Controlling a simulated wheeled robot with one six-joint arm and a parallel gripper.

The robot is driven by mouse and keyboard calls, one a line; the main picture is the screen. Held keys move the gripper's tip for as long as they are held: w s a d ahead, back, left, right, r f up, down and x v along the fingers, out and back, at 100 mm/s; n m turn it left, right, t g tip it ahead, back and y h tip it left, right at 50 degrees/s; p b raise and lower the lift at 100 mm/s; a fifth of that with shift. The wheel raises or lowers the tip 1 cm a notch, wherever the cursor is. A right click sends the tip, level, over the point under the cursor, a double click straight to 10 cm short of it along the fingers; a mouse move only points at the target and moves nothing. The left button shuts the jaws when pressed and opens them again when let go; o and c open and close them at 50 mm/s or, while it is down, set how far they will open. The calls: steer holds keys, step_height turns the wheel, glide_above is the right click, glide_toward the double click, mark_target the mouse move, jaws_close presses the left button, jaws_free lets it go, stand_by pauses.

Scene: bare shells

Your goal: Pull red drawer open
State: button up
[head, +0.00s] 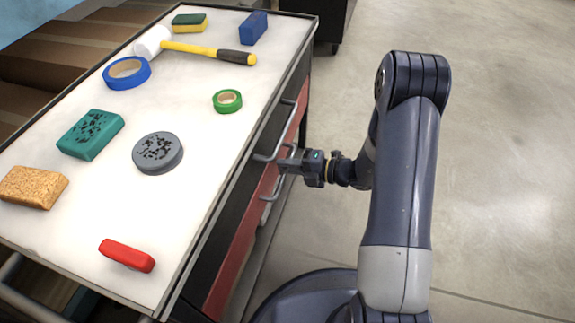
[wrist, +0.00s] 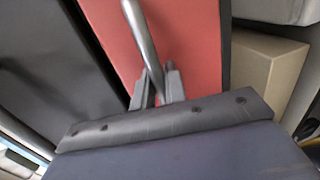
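The red drawer (head: 236,254) is in the side of the cabinet, below a black drawer front, and looks flush with it. Its metal bar handle (head: 271,189) shows partly below my gripper (head: 286,163) in the head view. In the wrist view the red front (wrist: 190,35) fills the upper middle, and the handle (wrist: 141,32) runs down between the two fingers of my gripper (wrist: 158,76). The fingers sit close on both sides of the bar and look shut on it. Their contact is partly hidden by the gripper body.
The white cabinet top (head: 195,205) carries a mallet (head: 210,50), tape rolls, sponges, blocks and a red handle-like piece (head: 127,255). The black drawer's handle (head: 275,135) is just above my gripper. The concrete floor (head: 500,170) to the right is clear.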

jaws_close()
steer(key=shift+d, duration=0.15)
